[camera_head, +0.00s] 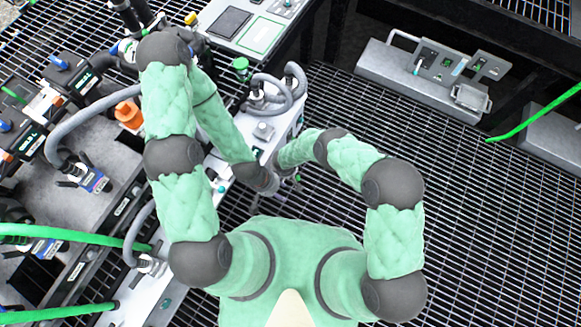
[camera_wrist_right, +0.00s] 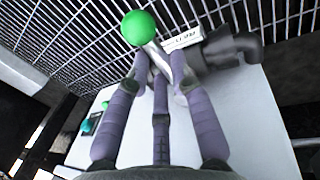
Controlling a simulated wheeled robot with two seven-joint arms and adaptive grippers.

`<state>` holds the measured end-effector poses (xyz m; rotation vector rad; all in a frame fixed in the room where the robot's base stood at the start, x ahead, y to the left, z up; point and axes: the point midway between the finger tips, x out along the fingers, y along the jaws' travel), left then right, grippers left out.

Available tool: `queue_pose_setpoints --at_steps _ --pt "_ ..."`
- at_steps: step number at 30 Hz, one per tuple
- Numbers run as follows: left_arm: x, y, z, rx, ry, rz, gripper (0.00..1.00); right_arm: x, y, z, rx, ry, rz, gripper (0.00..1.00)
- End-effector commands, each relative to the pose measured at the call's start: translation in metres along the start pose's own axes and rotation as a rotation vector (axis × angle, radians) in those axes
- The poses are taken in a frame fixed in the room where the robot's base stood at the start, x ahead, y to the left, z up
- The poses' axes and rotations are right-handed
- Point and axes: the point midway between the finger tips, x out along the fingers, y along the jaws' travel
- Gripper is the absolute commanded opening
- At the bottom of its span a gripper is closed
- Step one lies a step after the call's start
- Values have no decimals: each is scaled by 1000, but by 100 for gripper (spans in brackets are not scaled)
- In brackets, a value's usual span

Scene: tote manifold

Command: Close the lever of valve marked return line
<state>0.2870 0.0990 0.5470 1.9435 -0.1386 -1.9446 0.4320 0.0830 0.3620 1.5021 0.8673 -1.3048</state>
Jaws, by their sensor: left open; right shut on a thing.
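In the right wrist view a green ball knob (camera_wrist_right: 138,28) tops a short pale lever (camera_wrist_right: 157,48) on a grey valve body (camera_wrist_right: 218,52). A white label (camera_wrist_right: 182,41) sits beside it; I cannot read it surely as return line. My right gripper (camera_wrist_right: 161,66) is shut on the lever, just below the knob.
The white manifold panel (camera_head: 262,132) carries grey looped hoses (camera_head: 276,98) and a green knob (camera_head: 241,64). An orange part (camera_head: 129,113) and thick grey pipes stand at left. Green hoses (camera_head: 70,234) cross the left side. Open floor grating (camera_head: 480,220) lies at right.

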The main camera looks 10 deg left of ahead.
Motion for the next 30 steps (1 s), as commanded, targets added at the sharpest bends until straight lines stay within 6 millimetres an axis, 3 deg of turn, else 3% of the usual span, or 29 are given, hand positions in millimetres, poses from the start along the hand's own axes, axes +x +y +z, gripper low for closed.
queue_pose_setpoints --at_steps 14,15,17,30 --pt "0 0 0 0 -1 0 48 0 -4 2 10 -2 -3 0" --pt "0 0 0 0 -1 0 48 0 -4 2 10 -2 -3 34" --pt "0 0 0 0 -1 0 48 0 -4 2 10 -2 -3 47" --pt "0 0 0 0 0 0 48 -4 -2 1 8 -1 -1 47"
